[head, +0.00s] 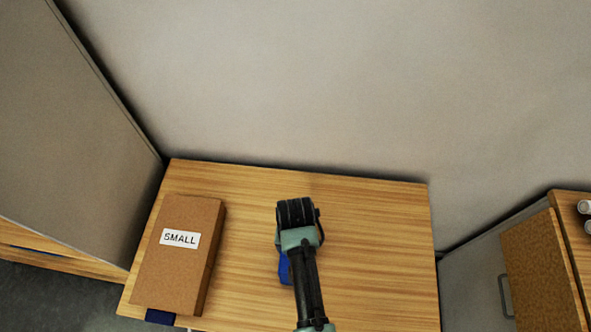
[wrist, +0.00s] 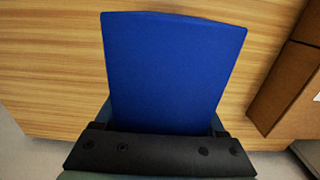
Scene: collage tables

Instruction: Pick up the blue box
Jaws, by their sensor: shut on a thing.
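The blue box (wrist: 172,65) fills the middle of the wrist view, its flat blue face toward the camera. My gripper (wrist: 162,135) is shut on it at its near end; the fingertips are mostly hidden. In the head view, my gripper (head: 298,225) is over the middle of the wooden table (head: 375,255). Only a small part of the blue box (head: 284,268) shows there, beside and below my arm. I cannot tell whether the box touches the table.
A brown box labelled "SMALL" (head: 178,270) lies on the table to the left. A dark blue item (head: 160,317) shows at the table's front left edge. A grey wall stands behind. A wooden cabinet (head: 540,265) stands at the right. The table's right side is clear.

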